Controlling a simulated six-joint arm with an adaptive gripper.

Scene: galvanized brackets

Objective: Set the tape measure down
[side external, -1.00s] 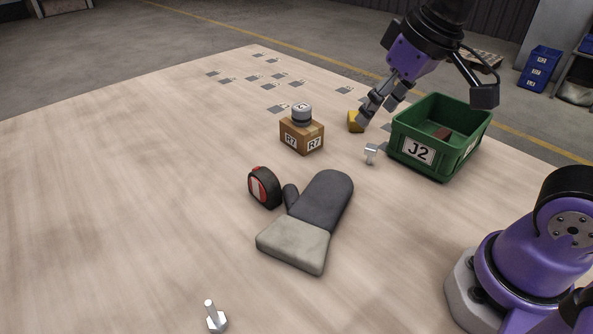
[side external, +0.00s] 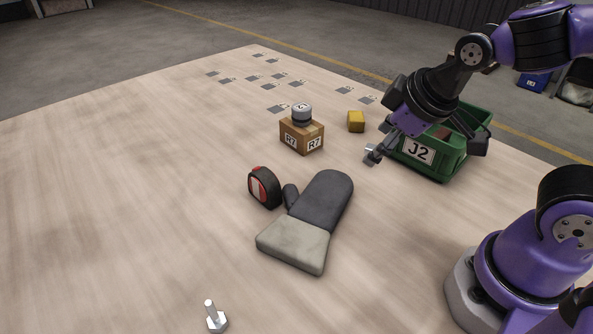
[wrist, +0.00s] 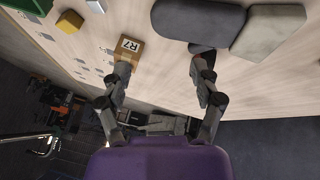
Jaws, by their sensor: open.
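The tape measure (side external: 264,187), black with a red and white face, stands on the table left of the grey mitt in the side external view. It stands free, with nothing holding it. My gripper (side external: 380,150) is open and empty, well to the right of the tape measure and in front of the green crate. It overlaps a small silver bracket (side external: 369,153) in that view; I cannot tell whether they touch. In the wrist view my gripper (wrist: 160,67) has its fingers spread, with nothing between them. I cannot make out the tape measure clearly there.
The grey mitt (side external: 325,200) lies right of the tape measure. A cardboard box (side external: 301,138) marked R7 carries a grey weight (side external: 302,115). A yellow block (side external: 356,122), the green crate (side external: 419,153) marked J2 and a bolt (side external: 216,319) are around. The table's left side is clear.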

